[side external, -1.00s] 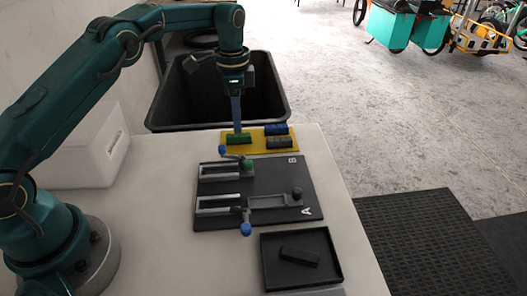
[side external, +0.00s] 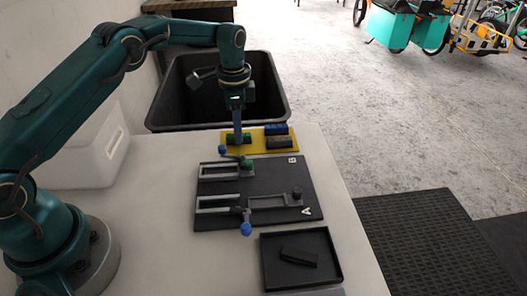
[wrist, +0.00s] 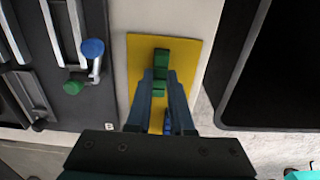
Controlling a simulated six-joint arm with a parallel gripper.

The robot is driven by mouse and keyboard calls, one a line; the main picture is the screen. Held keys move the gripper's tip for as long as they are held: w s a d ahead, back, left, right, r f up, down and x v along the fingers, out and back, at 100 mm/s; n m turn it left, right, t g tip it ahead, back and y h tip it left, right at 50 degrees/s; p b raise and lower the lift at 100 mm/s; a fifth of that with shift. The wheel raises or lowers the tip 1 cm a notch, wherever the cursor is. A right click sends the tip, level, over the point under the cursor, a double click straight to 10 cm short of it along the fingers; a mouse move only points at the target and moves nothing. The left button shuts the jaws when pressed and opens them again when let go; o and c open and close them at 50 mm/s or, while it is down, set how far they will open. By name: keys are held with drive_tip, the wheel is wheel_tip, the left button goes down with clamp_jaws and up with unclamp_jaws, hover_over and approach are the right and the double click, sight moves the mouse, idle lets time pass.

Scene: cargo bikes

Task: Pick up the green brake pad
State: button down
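The green brake pad (side external: 247,138) lies on the left part of a yellow tray (side external: 232,151). In the wrist view the green pad (wrist: 162,58) stretches away between my fingers, which hide part of it. My gripper (side external: 238,137) points straight down, with its fingertips at the pad's middle. In the wrist view my gripper (wrist: 160,82) has one finger on each side of the pad. I cannot tell whether the fingers press on it. The pad still rests on the tray.
A blue block (side external: 276,129) and a dark block (side external: 279,142) lie right of the pad. In front is a black fixture board (side external: 275,222) with levers, then a black tray (side external: 334,276) holding a black block (side external: 299,256). A black bin (side external: 160,110) stands behind the table.

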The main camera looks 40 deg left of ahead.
drive_tip(key=shift+r, duration=3.5)
